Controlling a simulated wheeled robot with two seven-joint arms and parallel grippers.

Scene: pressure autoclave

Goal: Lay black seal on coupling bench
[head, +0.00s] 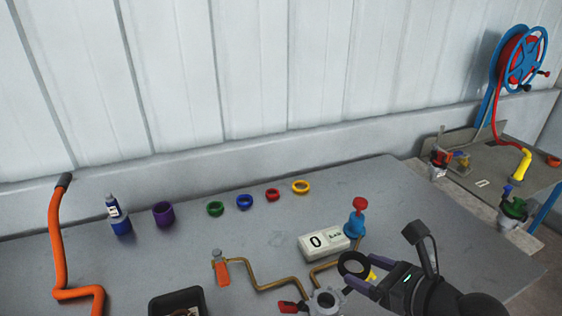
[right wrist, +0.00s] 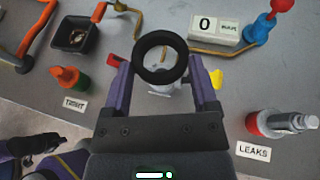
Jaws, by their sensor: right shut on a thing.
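My right gripper (head: 358,272) is shut on the black seal (head: 344,265), a thick ring held at the fingertips above the large grey bench (head: 200,255). In the right wrist view, the seal (right wrist: 161,79) sits between the purple fingers, over a grey metal fitting (head: 326,303) with a red handle. A gap below the seal is hard to judge. A second, smaller bench (head: 505,165) stands at the right; no label shows which is the coupling bench. Dark parts of my body show at lower left in the wrist view; whether they include my left gripper is unclear.
A gauge box (head: 325,242), a blue valve with red knob (head: 357,222) and brass pipe (head: 262,288) surround the fitting. Green (head: 215,209), blue (head: 244,202), red (head: 272,195) and yellow (head: 300,187) rings lie behind.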

